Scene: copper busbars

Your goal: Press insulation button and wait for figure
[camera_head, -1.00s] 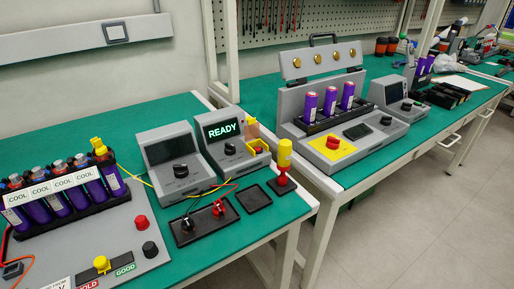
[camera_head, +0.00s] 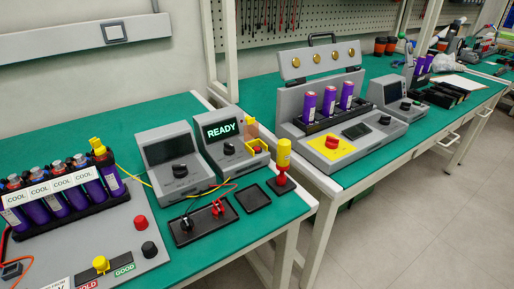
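A grey meter (camera_head: 222,140) at the right of the near bench shows READY in green on its screen, with a dark knob below it; no figure shows. A second grey meter (camera_head: 172,158) to its left has a dark, blank screen and a dark knob. A black board (camera_head: 204,222) with red and black terminals lies in front of them. A yellow probe (camera_head: 284,155) stands upright in a red holder. No label lets me tell which control is the insulation button. Neither of my grippers is in view.
On the near bench's left, purple cells marked COOL stand in a grey fixture (camera_head: 105,232) with red, black and yellow knobs. A black square pad (camera_head: 253,198) lies near the right edge. The far bench holds a grey press (camera_head: 320,85) with a red button (camera_head: 332,141) on yellow.

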